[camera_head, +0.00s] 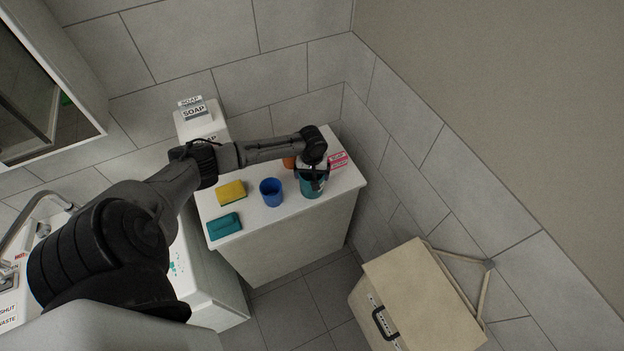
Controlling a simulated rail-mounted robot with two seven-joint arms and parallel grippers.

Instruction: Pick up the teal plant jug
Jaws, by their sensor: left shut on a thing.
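The teal plant jug (312,189) is at the right part of the white cabinet top, near its front edge. My left arm comes in from the left and reaches over the cabinet. My left gripper (312,170) is above the jug and shut on its upper part. The gripper hides the jug's top. I cannot tell whether the jug's base touches the cabinet top. My right gripper is not in view.
On the white cabinet top (250,246) are a blue cup (271,191), a yellow sponge (231,192), a teal sponge (224,225), an orange item (289,162) and a pink-and-white box (338,160). A soap dispenser (199,120) stands behind. A beige box (424,296) is at lower right.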

